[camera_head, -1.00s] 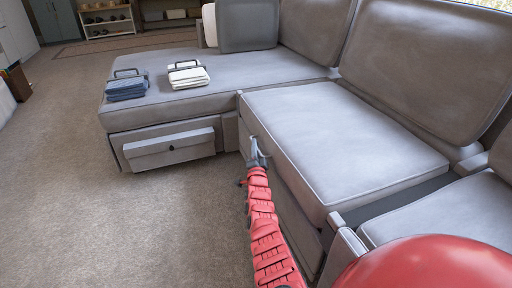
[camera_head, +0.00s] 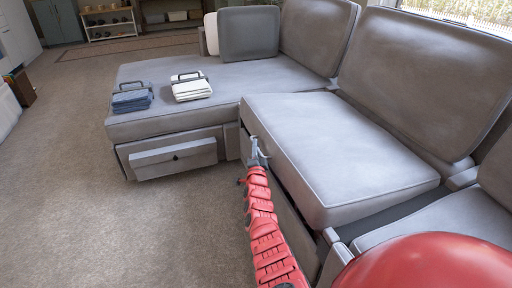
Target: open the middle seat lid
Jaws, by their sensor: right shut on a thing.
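The middle seat lid (camera_head: 335,140) is a grey padded cushion in the sofa's middle section. Its front edge stands a little above the base, with a dark gap under it, and its right side face shows. My right gripper (camera_head: 259,156) is shut at the front edge of this lid, near its left end; the exact grip point is small and partly hidden. My red right arm reaches up to it from the bottom. My left gripper is not in view.
Another seat (camera_head: 425,228) adjoins at right. Carpet (camera_head: 110,215) on the left is clear.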

